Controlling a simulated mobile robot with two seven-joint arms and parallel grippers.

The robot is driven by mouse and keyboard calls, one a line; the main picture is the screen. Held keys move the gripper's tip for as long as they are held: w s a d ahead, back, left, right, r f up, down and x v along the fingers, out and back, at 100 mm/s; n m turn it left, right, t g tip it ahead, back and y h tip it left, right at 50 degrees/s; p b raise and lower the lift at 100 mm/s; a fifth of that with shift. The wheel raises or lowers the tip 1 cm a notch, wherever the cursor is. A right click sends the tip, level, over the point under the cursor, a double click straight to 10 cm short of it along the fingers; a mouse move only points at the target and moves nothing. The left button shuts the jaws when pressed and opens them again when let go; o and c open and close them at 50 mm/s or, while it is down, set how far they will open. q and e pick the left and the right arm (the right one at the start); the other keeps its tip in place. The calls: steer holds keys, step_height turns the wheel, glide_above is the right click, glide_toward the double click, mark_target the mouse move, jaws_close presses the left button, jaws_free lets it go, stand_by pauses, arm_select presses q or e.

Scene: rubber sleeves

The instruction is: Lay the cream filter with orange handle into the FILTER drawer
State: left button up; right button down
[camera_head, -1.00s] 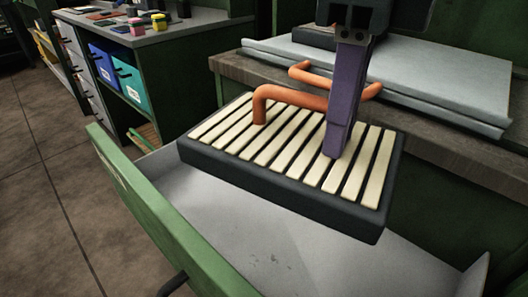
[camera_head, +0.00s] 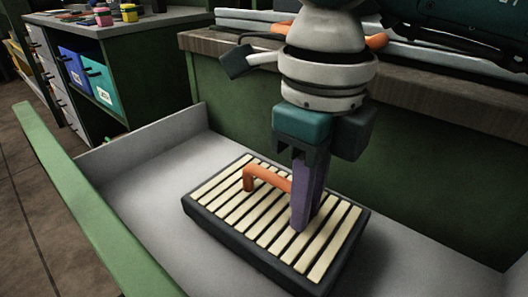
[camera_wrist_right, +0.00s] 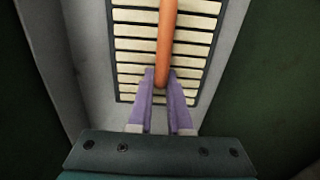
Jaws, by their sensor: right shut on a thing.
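The cream-slatted filter (camera_head: 223,207) with a dark frame is inside the open drawer (camera_head: 420,248), low over its grey floor. It lies roughly flat, turned at an angle to the drawer walls. Whether its underside touches the floor everywhere cannot be told. My right gripper (camera_head: 304,218) is shut on the filter's orange handle (camera_head: 264,176), its purple fingers pointing down. The right wrist view shows the fingers (camera_wrist_right: 164,80) on both sides of the handle (camera_wrist_right: 166,40). The fingers hide the handle's near end. My left gripper is not in view. No drawer label is readable.
The drawer's green front (camera_head: 75,200) stands at the left. A worktop edge (camera_head: 450,90) runs behind the drawer, with another orange piece (camera_head: 376,41) and grey sheets on it. Shelves with blue and teal bins (camera_head: 98,82) stand back left. Drawer floor is free around the filter.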

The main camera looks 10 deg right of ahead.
steer(key=shift+f, duration=0.55)
steer(key=shift+f, duration=0.2)
steer(key=c, duration=0.8)
jaws_free()
steer(key=shift+c, duration=0.2)
